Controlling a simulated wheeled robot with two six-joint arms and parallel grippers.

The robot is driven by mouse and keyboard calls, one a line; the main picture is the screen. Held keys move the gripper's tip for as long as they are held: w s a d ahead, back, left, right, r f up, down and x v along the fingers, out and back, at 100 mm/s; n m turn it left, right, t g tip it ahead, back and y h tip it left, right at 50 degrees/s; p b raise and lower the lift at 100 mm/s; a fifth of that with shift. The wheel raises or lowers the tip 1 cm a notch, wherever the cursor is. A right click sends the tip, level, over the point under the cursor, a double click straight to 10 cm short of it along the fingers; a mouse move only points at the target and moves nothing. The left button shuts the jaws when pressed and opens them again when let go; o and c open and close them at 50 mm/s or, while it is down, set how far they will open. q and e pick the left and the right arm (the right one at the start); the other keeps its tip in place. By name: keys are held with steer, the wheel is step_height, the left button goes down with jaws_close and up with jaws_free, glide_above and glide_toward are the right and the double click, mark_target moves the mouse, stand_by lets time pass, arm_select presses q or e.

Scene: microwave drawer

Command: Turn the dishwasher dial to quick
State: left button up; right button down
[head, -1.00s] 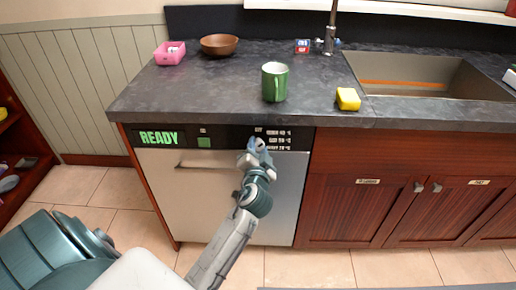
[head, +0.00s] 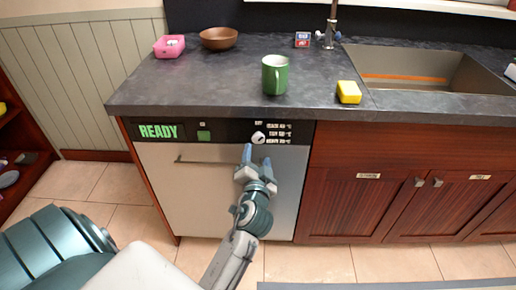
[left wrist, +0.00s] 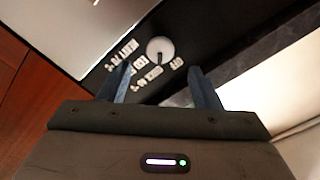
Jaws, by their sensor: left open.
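The dishwasher dial (head: 258,138) is a round pale knob on the black control strip, with white labels to its right. In the left wrist view the dial (left wrist: 160,49) has a dark mark facing the labels; I cannot tell for certain which label it meets. My left gripper (head: 257,158) is open and empty, just below and in front of the dial. Its fingers (left wrist: 162,80) are apart from the dial in the wrist view. The dishwasher (head: 205,190) is shut, and its display (head: 158,132) reads READY in green. My right gripper is not in view.
A green button (head: 204,135) sits between display and dial. A bar handle (head: 207,161) crosses the door. On the dark counter (head: 190,85) above stand a green mug (head: 274,76), yellow sponge (head: 349,92), brown bowl (head: 219,38) and pink container (head: 169,46). The sink (head: 420,70) is at right.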

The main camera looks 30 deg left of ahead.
arm_select(q)
steer(key=shift+v, duration=1.95)
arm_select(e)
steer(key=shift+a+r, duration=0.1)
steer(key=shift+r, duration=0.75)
arm_select(q)
steer(key=shift+f, duration=0.1)
